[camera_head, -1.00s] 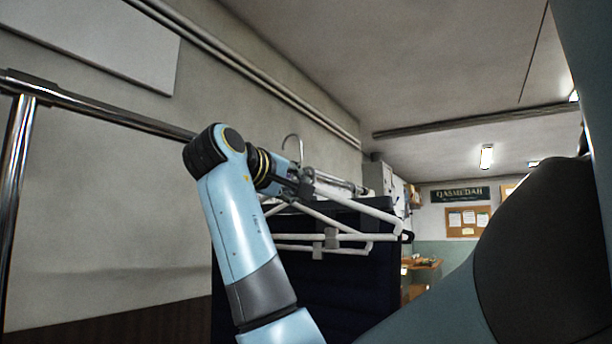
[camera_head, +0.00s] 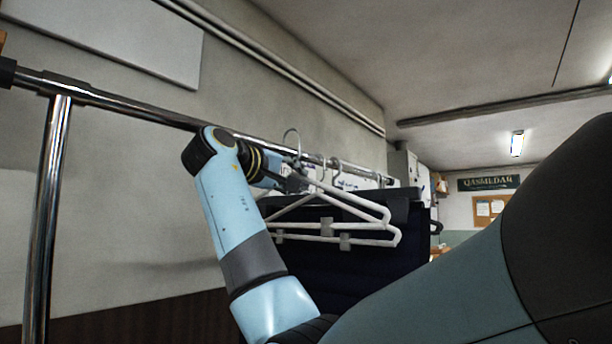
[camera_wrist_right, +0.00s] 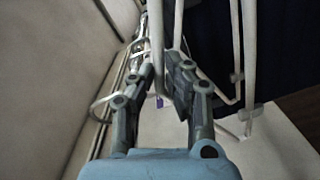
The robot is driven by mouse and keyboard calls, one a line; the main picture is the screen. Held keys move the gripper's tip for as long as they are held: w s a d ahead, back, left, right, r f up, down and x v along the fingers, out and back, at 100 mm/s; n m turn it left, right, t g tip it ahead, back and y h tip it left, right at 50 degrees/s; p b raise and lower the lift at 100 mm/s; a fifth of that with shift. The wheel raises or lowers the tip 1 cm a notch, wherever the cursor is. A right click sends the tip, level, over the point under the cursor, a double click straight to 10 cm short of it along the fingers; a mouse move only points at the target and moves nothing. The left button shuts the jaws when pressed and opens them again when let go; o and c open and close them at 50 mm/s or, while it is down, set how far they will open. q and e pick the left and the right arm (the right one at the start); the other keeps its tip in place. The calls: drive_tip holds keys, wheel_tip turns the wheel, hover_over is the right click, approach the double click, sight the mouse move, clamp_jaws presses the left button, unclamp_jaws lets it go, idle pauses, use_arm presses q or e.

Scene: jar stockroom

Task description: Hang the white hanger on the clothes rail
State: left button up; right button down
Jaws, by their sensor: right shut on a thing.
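The white hanger (camera_head: 386,216) is in my right gripper (camera_head: 297,182), with its hook upright above the jaws, close to the clothes rail (camera_head: 130,106) in the head view. I cannot tell whether the hook is over the rail or in front of it. In the right wrist view, my right gripper (camera_wrist_right: 162,80) is shut on a white bar of the hanger (camera_wrist_right: 157,45). A curved hook shows left of the fingers there. My left gripper is not in view.
Other pale hangers with hooks (camera_head: 336,163) are beyond the gripper, along the rail. A metal post (camera_head: 48,210) supports the rail at left. A large dark navy item (camera_head: 340,275) stands below and behind the hangers. The wall (camera_head: 110,200) is behind the rail.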

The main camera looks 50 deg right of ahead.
drive_tip(key=shift+w+f+b, duration=0.4)
drive_tip(key=shift+f, duration=0.3)
drive_tip(key=shift+w+f+b, duration=0.4)
drive_tip(key=shift+f, duration=0.3)
drive_tip(key=c, duration=1.2)
unclamp_jaws()
drive_tip(key=shift+c, duration=0.2)
